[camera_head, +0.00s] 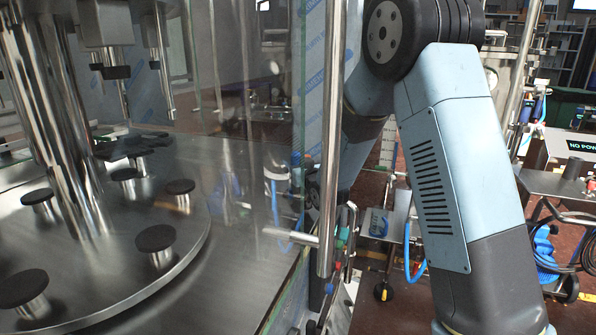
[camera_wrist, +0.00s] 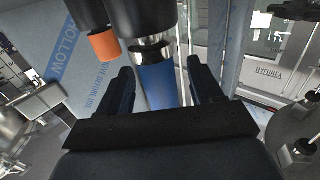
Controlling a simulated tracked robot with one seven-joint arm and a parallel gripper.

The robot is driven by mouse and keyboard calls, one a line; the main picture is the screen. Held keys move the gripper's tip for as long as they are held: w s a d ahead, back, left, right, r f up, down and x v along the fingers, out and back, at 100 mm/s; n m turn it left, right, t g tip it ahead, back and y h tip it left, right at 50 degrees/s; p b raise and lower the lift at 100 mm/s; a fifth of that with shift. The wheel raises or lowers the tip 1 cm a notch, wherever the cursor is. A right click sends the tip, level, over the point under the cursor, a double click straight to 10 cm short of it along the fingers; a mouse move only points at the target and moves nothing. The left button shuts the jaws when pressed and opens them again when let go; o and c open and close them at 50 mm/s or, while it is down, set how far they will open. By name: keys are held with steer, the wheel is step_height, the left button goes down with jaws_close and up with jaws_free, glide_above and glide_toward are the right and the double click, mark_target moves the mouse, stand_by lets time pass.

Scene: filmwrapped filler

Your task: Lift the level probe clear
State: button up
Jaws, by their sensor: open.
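In the wrist view, my gripper (camera_wrist: 160,70) is open, its two dark fingers apart. A dark cylinder with a steel collar (camera_wrist: 150,47) reaches down from the top edge between the fingers, and a blue part (camera_wrist: 158,84) shows below it. A second dark cylinder with an orange end (camera_wrist: 103,44) hangs to its left, outside the left finger. I cannot tell for sure which one is the level probe. I cannot tell whether either finger touches the middle cylinder. In the head view my gripper is hidden, and no level probe can be made out.
In the head view, a steel turntable (camera_head: 95,285) with several round black pads stands behind a clear panel (camera_head: 245,130). A steel handle (camera_head: 333,150) runs beside my arm. A blue hose (camera_head: 410,245) hangs low near a small cart. Lettered film (camera_wrist: 60,62) is left in the wrist view.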

steer(key=shift+x, duration=1.05)
steer(key=c, duration=1.1)
